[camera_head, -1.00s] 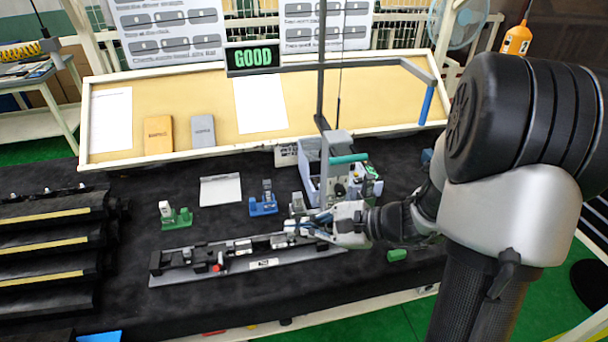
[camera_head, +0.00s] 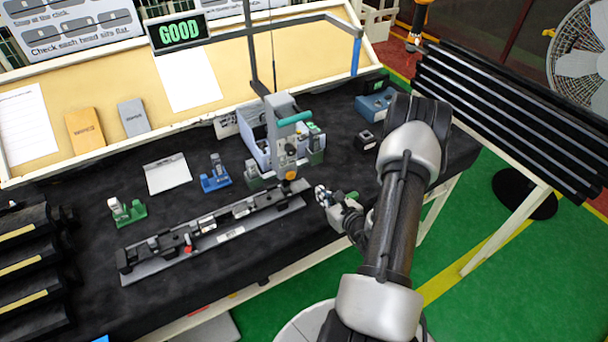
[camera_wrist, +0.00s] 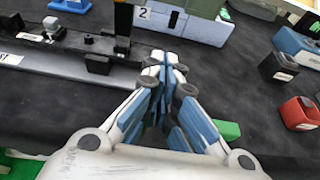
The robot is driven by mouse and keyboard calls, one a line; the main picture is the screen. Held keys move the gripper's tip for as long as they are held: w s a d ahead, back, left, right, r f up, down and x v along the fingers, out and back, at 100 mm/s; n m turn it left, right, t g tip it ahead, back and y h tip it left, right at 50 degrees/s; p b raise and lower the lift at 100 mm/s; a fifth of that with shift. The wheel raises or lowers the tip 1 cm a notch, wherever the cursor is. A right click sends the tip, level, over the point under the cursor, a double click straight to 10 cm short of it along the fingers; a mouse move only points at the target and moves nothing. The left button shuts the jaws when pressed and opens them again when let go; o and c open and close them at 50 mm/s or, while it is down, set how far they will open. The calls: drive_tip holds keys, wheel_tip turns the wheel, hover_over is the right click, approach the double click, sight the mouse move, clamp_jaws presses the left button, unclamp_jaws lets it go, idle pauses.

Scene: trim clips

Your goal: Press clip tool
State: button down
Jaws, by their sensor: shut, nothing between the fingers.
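The dark trim rail (camera_head: 215,222) lies along the grey fixture (camera_head: 150,274), with a red knob (camera_head: 188,249). My gripper (camera_head: 322,190) is shut and empty, right of the fixture, apart from the tool. Its closed fingers (camera_wrist: 165,75) fill the wrist view's middle.
A grey-blue bin (camera_wrist: 190,24) stands behind the tool. Green (camera_head: 127,211) and blue (camera_head: 215,175) clip holders stand behind the fixture. A red-and-black block (camera_wrist: 298,113) and a green piece (camera_wrist: 228,130) lie near my gripper. A sign (camera_head: 180,32) reads GOOD.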

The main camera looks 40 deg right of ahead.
drive_tip(key=b+x, duration=0.1)
drive_tip(key=x, duration=0.8)
drive_tip(key=shift+w+f, duration=0.15)
drive_tip(key=shift+w, duration=0.2)
wheel_tip(320, 180, up, 4)
drive_tip(key=shift+w+f+p, duration=0.1)
drive_tip(key=shift+w+p, duration=0.05)
drive_tip(key=shift+p, duration=0.3)
drive_tip(key=shift+d, duration=0.1)
